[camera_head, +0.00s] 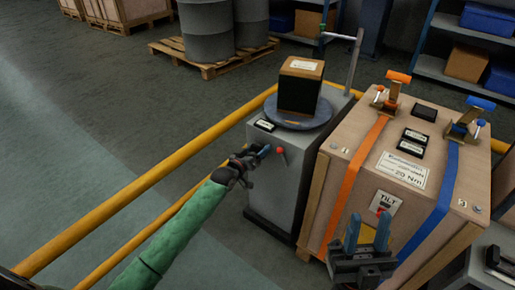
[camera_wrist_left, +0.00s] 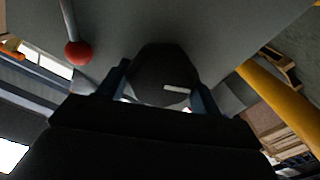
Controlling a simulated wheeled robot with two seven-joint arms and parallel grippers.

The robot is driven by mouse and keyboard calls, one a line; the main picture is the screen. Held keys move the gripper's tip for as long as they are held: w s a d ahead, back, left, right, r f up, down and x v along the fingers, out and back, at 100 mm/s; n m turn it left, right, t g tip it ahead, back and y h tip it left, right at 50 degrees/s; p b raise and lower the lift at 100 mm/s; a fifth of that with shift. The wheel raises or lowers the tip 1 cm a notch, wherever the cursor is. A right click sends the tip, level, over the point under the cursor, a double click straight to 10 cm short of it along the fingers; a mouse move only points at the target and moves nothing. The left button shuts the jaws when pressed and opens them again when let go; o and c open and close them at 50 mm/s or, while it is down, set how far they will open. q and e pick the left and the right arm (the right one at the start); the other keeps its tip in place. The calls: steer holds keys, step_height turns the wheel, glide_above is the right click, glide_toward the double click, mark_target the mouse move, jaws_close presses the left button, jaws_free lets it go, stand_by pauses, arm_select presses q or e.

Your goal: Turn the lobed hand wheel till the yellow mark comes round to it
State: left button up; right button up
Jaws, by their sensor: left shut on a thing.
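The dark lobed hand wheel (camera_wrist_left: 158,70) sits on the grey cabinet's side, between the fingers of my left gripper in the left wrist view. A short pale line (camera_wrist_left: 180,88) shows on its face. I cannot make out a yellow mark. My left gripper (camera_head: 262,152) is shut on the wheel, at the grey cabinet (camera_head: 283,182); it also shows in the left wrist view (camera_wrist_left: 158,92). In the head view the gripper largely hides the wheel. My right gripper (camera_head: 368,232) is open and empty, its fingers pointing up in front of the wooden crate.
A red-knobbed lever (camera_head: 280,151) stands close beside the wheel. A dark box (camera_head: 300,86) rests on a round plate (camera_head: 297,117) atop the cabinet. The strapped wooden crate (camera_head: 340,180) stands right of it.

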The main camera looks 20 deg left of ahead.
arm_select(q)
steer(key=shift+n+p, duration=0.5)
arm_select(e)
steer(key=w+a+f+m+g+h, duration=0.1)
steer(key=w+f+g, duration=0.3)
steer(key=f, duration=0.6)
steer(key=w+a+h, duration=0.1)
steer(key=w, duration=0.1)
steer(key=shift+w+a+g, duration=0.2)
steer(key=shift+w+g, duration=0.1)
steer(key=shift+w, duration=0.1)
arm_select(q)
steer(key=o, duration=1)
steer(key=shift+a, duration=0.1)
steer(key=shift+s+a, duration=0.1)
steer(key=shift+s, duration=0.3)
steer(key=p+v, duration=0.1)
steer(key=v, duration=0.6)
arm_select(e)
step_height(320, 180, down, 9)
steer(key=w+a+g+h, duration=0.1)
steer(key=w+g, duration=0.1)
steer(key=g, duration=0.1)
steer(key=shift+w+g, duration=0.3)
steer(key=shift+w, duration=0.1)
steer(key=shift+a+f, duration=0.1)
